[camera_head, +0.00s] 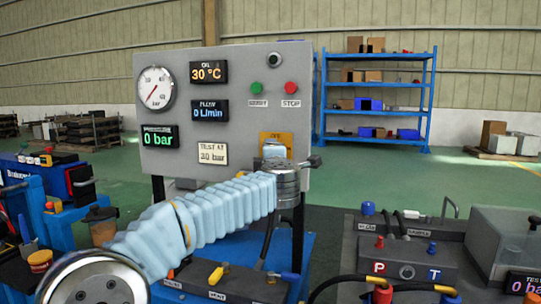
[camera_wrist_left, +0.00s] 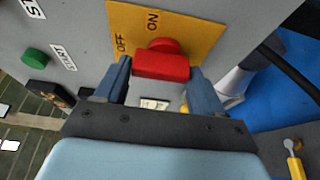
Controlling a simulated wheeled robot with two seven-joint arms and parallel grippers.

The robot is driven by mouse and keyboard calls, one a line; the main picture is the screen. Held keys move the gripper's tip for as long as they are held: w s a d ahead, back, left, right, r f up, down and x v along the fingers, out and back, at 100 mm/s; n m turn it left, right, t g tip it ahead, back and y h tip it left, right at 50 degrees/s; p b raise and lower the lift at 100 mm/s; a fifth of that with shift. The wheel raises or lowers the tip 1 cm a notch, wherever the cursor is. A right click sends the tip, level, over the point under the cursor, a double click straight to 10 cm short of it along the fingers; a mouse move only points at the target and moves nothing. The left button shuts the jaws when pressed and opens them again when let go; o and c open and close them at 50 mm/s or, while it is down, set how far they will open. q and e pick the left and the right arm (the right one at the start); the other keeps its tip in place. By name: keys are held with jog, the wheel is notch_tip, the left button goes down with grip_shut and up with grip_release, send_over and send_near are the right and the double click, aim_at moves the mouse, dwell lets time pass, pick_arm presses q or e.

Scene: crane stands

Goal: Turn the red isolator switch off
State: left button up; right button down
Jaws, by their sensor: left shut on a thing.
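The red isolator switch (camera_wrist_left: 162,65) shows in the left wrist view, on a yellow plate (camera_wrist_left: 192,25) marked OFF and ON. Its red bar lies roughly level across that view, with OFF beyond its left end and ON above it. My left gripper (camera_wrist_left: 156,84) is shut on the red bar, one finger at each end. In the head view my left gripper (camera_head: 274,152) is at the yellow plate (camera_head: 283,137), low on the right of the grey panel (camera_head: 225,130), and hides the switch. My right gripper is not in view.
A green START button (camera_head: 257,88) and a red STOP button (camera_head: 291,88) sit above the plate. Hoses and a yellow-handled valve (camera_head: 216,276) lie below. A bench with P and T ports (camera_head: 407,270) stands at right. Blue shelving (camera_head: 376,100) stands behind.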

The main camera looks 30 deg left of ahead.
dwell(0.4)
pick_arm(q)
jog(key=o, duration=1)
jog(key=shift+c, duration=0.2)
jog(key=b+v, duration=0.2)
jog(key=v, duration=1.1)
jog(key=shift+s+d, duration=0.25)
jog(key=shift+s, duration=0.1)
